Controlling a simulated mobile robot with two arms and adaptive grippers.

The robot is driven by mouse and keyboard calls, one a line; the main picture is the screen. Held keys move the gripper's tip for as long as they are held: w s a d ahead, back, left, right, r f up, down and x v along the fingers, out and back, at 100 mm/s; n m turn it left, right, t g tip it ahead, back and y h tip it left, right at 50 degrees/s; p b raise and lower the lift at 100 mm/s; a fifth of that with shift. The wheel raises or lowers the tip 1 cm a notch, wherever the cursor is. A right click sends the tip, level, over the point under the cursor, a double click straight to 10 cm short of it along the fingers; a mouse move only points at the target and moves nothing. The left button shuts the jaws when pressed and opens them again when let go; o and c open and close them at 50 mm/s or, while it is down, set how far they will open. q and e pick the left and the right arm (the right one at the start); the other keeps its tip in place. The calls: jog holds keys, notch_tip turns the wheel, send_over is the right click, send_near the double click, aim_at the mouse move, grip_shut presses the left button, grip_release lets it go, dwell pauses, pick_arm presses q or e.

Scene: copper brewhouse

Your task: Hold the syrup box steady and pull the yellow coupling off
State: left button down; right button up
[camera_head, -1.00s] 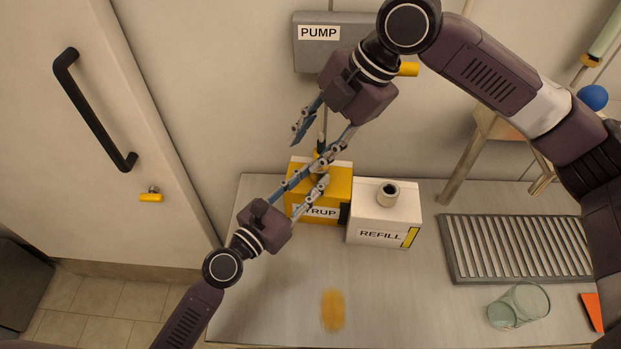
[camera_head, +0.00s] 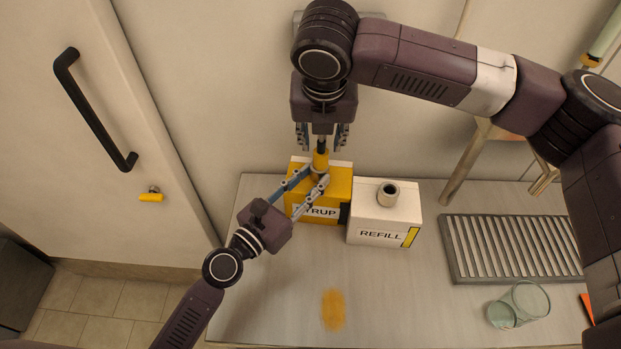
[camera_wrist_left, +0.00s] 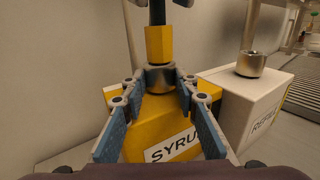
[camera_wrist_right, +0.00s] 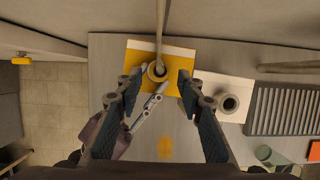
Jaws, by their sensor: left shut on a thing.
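The yellow syrup box (camera_head: 336,190) stands at the back of the counter, its label partly covered by my left gripper. The yellow coupling (camera_head: 320,160) sits upright on the box's metal neck (camera_wrist_left: 160,79), with a hose rising from its top. My left gripper (camera_head: 313,181) is shut on the metal neck, just below the coupling (camera_wrist_left: 159,45). My right gripper (camera_head: 322,140) points down from above and is open. In the right wrist view its fingers stand apart on either side of the coupling (camera_wrist_right: 158,72), with gaps visible.
The white refill box (camera_head: 382,225) stands close at the right of the syrup box. A metal drain grate (camera_head: 510,248) and a clear glass (camera_head: 520,305) are further right. An orange-yellow stain (camera_head: 333,310) marks the counter in front. The wall is close behind the boxes.

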aim_at(322, 146)
jog(key=shift+x, duration=1.6)
jog(key=shift+c, duration=0.5)
grip_shut()
jog(key=shift+r, duration=0.75)
jog(key=shift+r, duration=2.25)
pick_arm(q)
jog(key=c, duration=1.4)
grip_release()
jog(key=shift+c, duration=0.2)
